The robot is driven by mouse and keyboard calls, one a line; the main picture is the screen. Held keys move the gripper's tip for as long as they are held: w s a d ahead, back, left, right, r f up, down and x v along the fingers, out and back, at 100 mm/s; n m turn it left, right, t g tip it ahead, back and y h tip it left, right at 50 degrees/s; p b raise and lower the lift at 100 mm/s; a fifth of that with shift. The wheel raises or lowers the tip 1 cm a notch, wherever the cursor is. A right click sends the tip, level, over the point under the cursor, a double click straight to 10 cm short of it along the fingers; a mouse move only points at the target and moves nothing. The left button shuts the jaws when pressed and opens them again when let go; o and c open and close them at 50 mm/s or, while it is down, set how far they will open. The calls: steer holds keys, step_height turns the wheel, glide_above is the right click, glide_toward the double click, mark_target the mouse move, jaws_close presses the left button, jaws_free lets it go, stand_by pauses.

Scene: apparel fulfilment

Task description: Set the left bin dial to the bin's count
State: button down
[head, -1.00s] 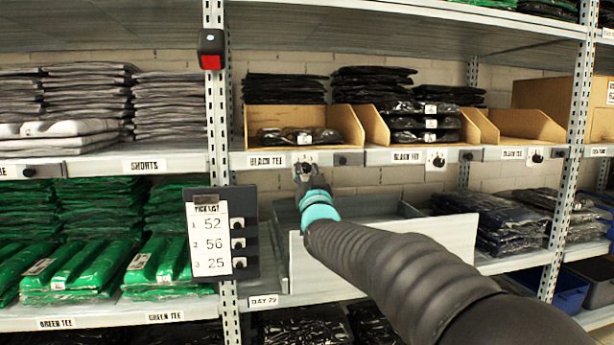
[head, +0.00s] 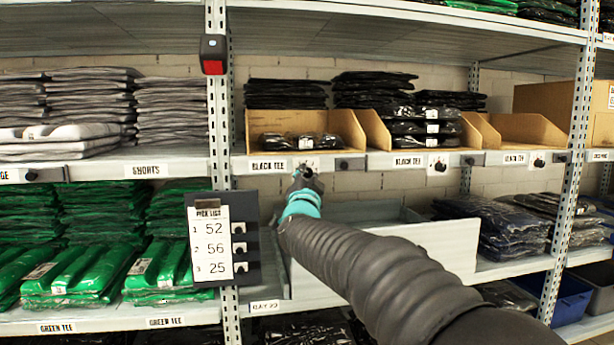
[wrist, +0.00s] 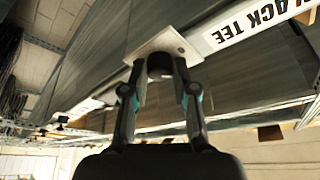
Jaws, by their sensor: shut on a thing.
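The left bin (head: 359,134) is an open cardboard bin on the middle shelf, holding a low layer of black bagged tees (head: 299,142); their exact count is hard to read. Its dial has a pale plate (head: 310,160) on the shelf edge, right of the BLACK TEE label (head: 268,165). My gripper (head: 306,172) is at this dial. In the wrist view, my gripper's fingers (wrist: 162,75) are closed around the dark dial knob (wrist: 159,63) in front of the pale plate (wrist: 178,42). The knob's pointer and the plate's marks cannot be read.
Two more bins, the middle bin (head: 376,130) and right bin (head: 540,128), have their own dials (head: 439,165) (head: 538,159). A pick list board (head: 247,266) stands left of my arm. A pale drawer (head: 447,238) lies below and behind it.

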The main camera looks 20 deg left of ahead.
stand_by(0.4)
steer(key=c, duration=0.9)
jaws_free()
steer(key=v, duration=1.2)
steer(key=shift+a+f, duration=0.1)
steer(key=shift+f, duration=0.05)
